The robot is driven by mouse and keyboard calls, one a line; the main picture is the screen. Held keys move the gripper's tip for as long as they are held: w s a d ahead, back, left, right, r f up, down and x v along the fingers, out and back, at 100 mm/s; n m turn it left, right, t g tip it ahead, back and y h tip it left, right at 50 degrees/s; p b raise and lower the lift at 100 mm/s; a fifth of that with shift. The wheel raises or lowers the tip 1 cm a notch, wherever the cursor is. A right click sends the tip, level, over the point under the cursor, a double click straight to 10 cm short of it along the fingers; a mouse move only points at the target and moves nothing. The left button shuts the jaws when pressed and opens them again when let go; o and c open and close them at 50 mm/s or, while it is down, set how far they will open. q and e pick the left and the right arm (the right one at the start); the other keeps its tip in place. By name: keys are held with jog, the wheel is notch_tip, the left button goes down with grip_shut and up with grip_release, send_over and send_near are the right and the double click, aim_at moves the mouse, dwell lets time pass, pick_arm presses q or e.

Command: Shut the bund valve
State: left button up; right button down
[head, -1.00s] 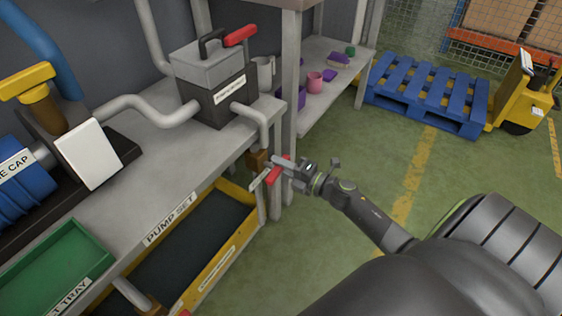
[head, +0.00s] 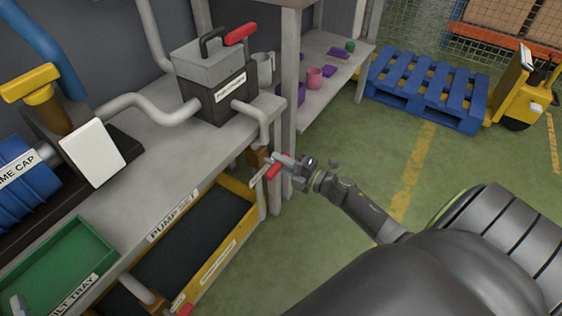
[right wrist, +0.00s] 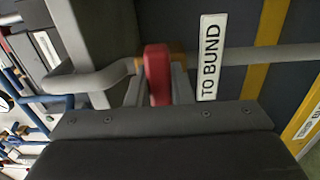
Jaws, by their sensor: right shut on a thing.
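The bund valve has a brown body (head: 256,157) on the grey pipe coming down at the bench's right end, with a red handle (head: 273,171). In the right wrist view the red handle (right wrist: 158,75) stands between my finger pads, beside the "TO BUND" label (right wrist: 209,57). My right gripper (head: 279,164) is shut on this handle. Its fingers partly hide the handle in the head view. I cannot tell from these views whether the valve is open or closed. My left gripper is not recognisable in view.
A second brown valve (head: 157,304) with a red handle sits low at the front. A yellow-edged bund tray (head: 228,248) lies under the bench (head: 135,190). A pump box (head: 212,85) and green tray (head: 62,262) are on top.

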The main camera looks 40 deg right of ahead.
jog(key=c, duration=1.3)
grip_release()
jog(key=shift+s+d, duration=0.1)
jog(key=shift+s+d, duration=0.1)
jog(key=shift+s, duration=0.2)
pick_arm(q)
notch_tip(320, 180, up, 6)
jog(key=s+m+t+h+b, duration=0.1)
jog(key=s+t, duration=0.1)
jog(key=t, duration=0.2)
jog(key=f+g, duration=0.1)
jog(key=f, duration=0.1)
jog(key=w+f+g, duration=0.1)
jog(key=f, duration=0.1)
jog(key=w+f+n+g+y+p, duration=0.1)
jog(key=g, duration=0.1)
jog(key=shift+f, duration=0.4)
jog(key=shift+f+g, duration=0.5)
jog(key=shift+f, duration=0.45)
pick_arm(e)
jog(key=shift+v, duration=8.25)
